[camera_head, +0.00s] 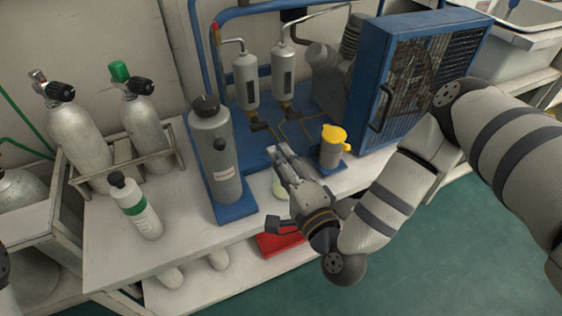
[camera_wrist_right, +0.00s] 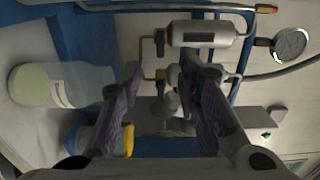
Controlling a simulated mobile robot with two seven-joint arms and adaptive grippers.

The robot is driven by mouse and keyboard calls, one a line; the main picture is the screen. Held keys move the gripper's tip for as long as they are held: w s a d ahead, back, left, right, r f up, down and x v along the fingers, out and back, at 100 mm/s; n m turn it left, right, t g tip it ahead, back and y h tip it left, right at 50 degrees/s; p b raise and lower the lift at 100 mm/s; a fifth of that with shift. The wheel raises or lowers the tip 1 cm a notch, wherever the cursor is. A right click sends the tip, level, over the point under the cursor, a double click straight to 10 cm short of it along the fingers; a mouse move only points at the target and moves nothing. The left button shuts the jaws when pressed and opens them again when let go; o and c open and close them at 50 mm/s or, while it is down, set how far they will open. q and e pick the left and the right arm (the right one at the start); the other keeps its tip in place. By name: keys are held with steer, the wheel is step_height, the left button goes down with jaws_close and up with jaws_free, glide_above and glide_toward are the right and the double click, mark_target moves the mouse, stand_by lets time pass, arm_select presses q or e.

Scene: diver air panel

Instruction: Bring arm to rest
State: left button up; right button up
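My right arm comes in from the right in the head view. My right gripper (camera_head: 281,152) is over the bench, between the tall grey cylinder and the yellow-topped grey container. In the wrist view its two fingers (camera_wrist_right: 160,72) stand apart with nothing held between them. My left gripper is not in view; only a small piece of what may be my left arm shows at the left edge.
The white bench (camera_head: 110,250) holds a grey cylinder (camera_head: 217,160), a green-banded bottle (camera_head: 134,205), a yellow-topped container (camera_head: 331,152) and a blue compressor unit (camera_head: 375,60). A pale bottle (camera_wrist_right: 60,85) is close to the right gripper. A red object (camera_head: 277,242) lies below.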

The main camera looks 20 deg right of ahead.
steer(key=s+a+f+n+g+y+p, duration=0.2)
steer(key=s+a+f+n+g, duration=0.1)
steer(key=s+f+n+g, duration=0.4)
steer(key=s+a+f+n+g+y+p, duration=0.1)
steer(key=s+a+f+n+g+y, duration=0.2)
steer(key=s, duration=0.6)
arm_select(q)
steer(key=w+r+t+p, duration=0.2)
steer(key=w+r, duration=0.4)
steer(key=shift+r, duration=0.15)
arm_select(e)
steer(key=s+d+n+g+h, duration=0.2)
steer(key=s+d+g, duration=0.3)
steer(key=s, duration=0.7)
steer(key=s+d+f+n+g+h, duration=0.1)
steer(key=s+d+n+g+h, duration=0.2)
steer(key=s, duration=0.9)
steer(key=d+n+g, duration=0.2)
steer(key=d, duration=0.1)
steer(key=shift+s+d+f+h, duration=0.2)
steer(key=shift+f+h, duration=0.1)
